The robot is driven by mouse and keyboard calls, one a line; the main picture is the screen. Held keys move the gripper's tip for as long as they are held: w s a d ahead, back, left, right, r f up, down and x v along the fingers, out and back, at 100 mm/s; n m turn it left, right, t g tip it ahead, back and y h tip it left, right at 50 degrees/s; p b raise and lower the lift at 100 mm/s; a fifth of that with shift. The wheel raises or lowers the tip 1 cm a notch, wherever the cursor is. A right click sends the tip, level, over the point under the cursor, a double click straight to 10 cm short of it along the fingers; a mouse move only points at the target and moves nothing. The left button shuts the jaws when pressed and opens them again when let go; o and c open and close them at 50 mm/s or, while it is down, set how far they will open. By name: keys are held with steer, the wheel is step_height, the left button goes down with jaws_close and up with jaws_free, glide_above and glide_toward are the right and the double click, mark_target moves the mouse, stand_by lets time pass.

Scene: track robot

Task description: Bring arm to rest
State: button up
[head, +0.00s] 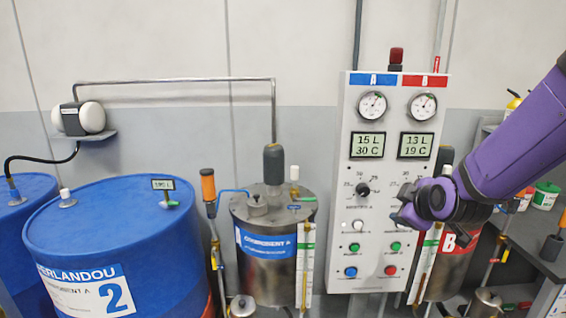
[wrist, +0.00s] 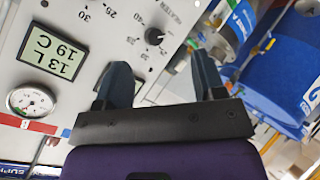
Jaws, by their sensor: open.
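My purple arm (head: 520,135) reaches in from the right in the head view. My gripper (head: 408,208) is in front of the right half of the control panel (head: 352,215), hiding part of its lower controls. In the wrist view my gripper (wrist: 165,85) shows two dark fingers standing apart with nothing between them. The panel (wrist: 40,30) fills the left of the wrist view, with its display, gauge and knob. I cannot tell whether the gripper touches the panel.
Blue drums (head: 120,245) stand at the left. A steel tank (head: 272,270) stands left of the panel, and another tank (head: 450,265) is partly hidden behind my gripper. A shelf with small containers (head: 545,195) is at the far right. A red beacon (head: 396,58) tops the panel.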

steer(key=s+d+r+m+g, duration=0.1)
steer(key=s+r+m+g, duration=0.2)
steer(key=s, duration=0.9)
steer(key=s+d+r+m+g, duration=0.1)
steer(key=s+r+m+g, duration=0.2)
steer(key=s+r+m, duration=0.5)
steer(key=s, duration=0.5)
steer(key=shift+s+d+r, duration=0.25)
steer(key=shift+s+d, duration=0.05)
steer(key=shift+d, duration=0.1)
